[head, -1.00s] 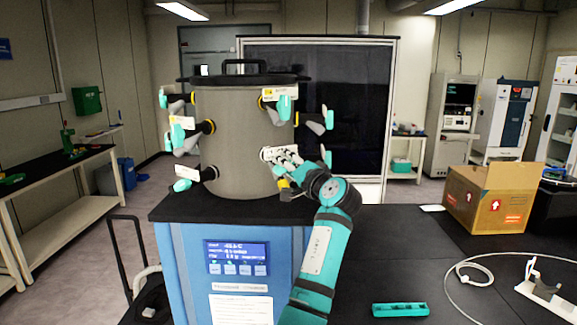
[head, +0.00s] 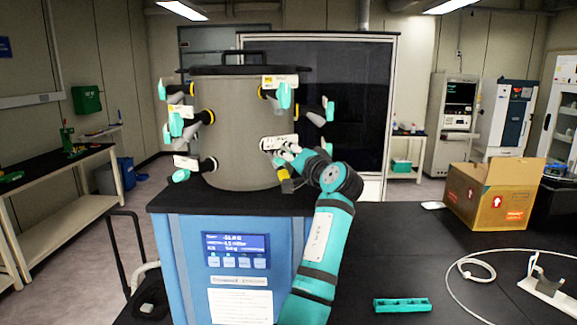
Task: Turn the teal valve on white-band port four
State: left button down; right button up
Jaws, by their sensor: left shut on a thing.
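The grey freeze dryer drum (head: 235,125) stands on a blue cabinet, with several teal valves on ports around its side. One teal valve (head: 284,95) is at the upper right front, and others show at the left, such as one valve (head: 176,124). My left gripper (head: 270,147) is at the lower right front port, just under a white label (head: 280,141). It is shut on the valve there, which its fingers mostly hide. That port's band and the valve's angle cannot be made out. My right gripper is not in view.
The blue cabinet's display (head: 236,250) is lit below the drum. A cardboard box (head: 490,195), a teal rack (head: 401,305) and a white cable (head: 470,270) lie on the black bench at the right. The bench's middle is mostly clear.

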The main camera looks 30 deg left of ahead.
pick_arm(q)
jog(key=shift+f+n+b, duration=0.15)
jog(key=shift+n+b, duration=4.25)
jog(key=shift+n, duration=0.4)
jog(key=c, duration=1.2)
grip_release()
jog(key=shift+s, duration=0.1)
jog(key=v, duration=1.2)
